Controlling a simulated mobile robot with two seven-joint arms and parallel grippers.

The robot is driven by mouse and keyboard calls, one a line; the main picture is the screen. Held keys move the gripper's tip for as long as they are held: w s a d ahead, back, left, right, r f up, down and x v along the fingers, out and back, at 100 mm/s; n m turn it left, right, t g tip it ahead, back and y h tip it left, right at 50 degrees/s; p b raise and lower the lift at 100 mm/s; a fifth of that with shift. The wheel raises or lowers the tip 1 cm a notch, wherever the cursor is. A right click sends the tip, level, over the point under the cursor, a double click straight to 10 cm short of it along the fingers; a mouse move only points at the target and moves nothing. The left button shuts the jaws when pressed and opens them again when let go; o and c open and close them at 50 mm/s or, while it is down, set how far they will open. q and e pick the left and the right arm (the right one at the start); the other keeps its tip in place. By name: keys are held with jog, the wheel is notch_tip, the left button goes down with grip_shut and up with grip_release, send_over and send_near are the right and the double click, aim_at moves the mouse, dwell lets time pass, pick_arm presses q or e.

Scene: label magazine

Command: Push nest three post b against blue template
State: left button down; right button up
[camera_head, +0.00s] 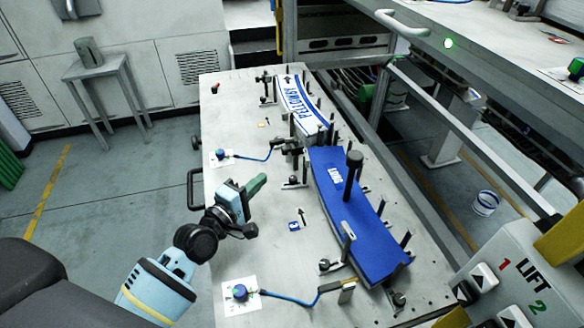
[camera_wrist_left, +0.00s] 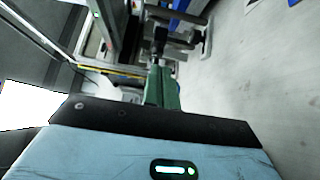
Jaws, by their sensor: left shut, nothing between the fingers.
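The blue template (camera_head: 345,205) is a long curved plate with a tall black knob, lying on the bench. I cannot tell which is nest three post b. My left gripper (camera_head: 257,184) has green fingers, shut and empty, left of the template and apart from it. The fingers also show in the left wrist view (camera_wrist_left: 162,85), with a dark post (camera_wrist_left: 160,40) beyond them. My right gripper is not in view.
A second template (camera_head: 303,108), white and blue and lettered PELLOWBY, lies farther back. Blue-knobbed valves (camera_head: 240,291) with blue hoses sit on the bench's left side.

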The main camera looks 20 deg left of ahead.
aim_at(297, 186)
pick_arm(q)
jog(key=x, duration=0.7)
jog(key=shift+w+d, duration=0.1)
jog(key=shift+w, duration=0.2)
jog(key=shift+d+r+p, duration=0.1)
jog(key=shift+d+p, duration=0.2)
jog(key=shift+d, duration=0.9)
jog(key=shift+s+d, duration=0.15)
jog(key=shift+d, duration=0.6)
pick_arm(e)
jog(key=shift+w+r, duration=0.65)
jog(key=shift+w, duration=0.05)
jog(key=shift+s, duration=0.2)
pick_arm(q)
jog(key=shift+w+d, duration=0.35)
jog(key=shift+d, duration=0.3)
jog(key=shift+a, duration=0.15)
